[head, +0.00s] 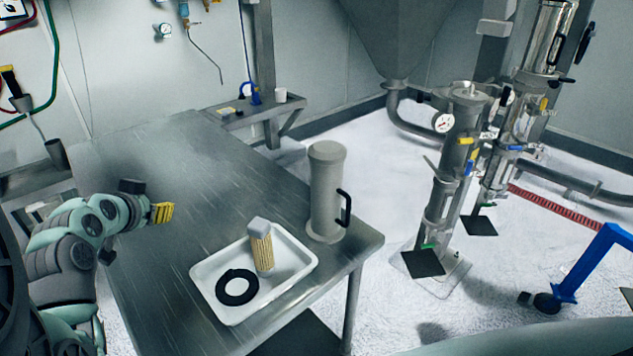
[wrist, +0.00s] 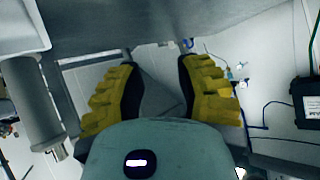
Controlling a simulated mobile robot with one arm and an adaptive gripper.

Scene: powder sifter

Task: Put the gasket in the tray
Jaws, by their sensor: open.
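The gasket is a flat black ring (head: 237,287). It lies inside the white tray (head: 207,296), towards the tray's left front part. The tray stands on the steel table near its front right corner. My gripper (head: 164,212) has yellow fingers and is over the left part of the table, well apart from the tray and gasket. In the wrist view my gripper (wrist: 160,88) is open, with nothing between its fingers. The gasket does not show in the wrist view; a white tray edge (wrist: 22,28) shows at the top left.
A grey-capped beige filter (head: 261,246) stands in the tray behind the gasket. A grey cylinder (head: 326,190) with a black handle stands right of the tray. The steel table (head: 180,165) is clear at its back and middle. Metal sifter columns (head: 462,135) stand on the floor at right.

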